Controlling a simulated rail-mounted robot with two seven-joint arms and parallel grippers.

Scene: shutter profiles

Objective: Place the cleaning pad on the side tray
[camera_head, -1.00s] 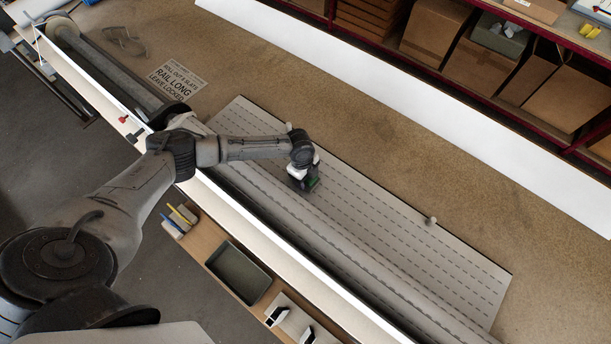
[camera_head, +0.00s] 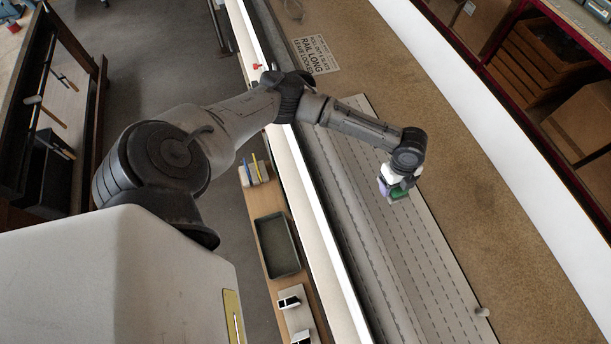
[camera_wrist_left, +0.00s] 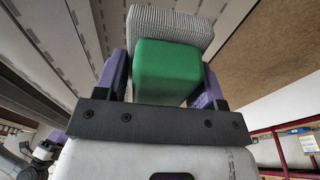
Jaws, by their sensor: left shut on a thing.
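My left gripper (camera_head: 393,191) is shut on the cleaning pad, a green block with a grey ribbed face. The pad (camera_head: 399,195) shows small in the head view, over the slatted grey panel near its right edge. In the left wrist view the green part of the pad (camera_wrist_left: 168,62) sits between the two purple fingers, with the ribbed grey part (camera_wrist_left: 170,22) beyond it. The side tray (camera_head: 277,246), dark, shallow and empty, lies on a wooden shelf left of the white rail.
The slatted panel (camera_head: 420,270) lies on the brown bench, with a small knob (camera_head: 482,312) on its edge. The white rail (camera_head: 310,190) runs between panel and shelf. A holder with blue and yellow sticks (camera_head: 255,172) and white brackets (camera_head: 290,302) flank the tray.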

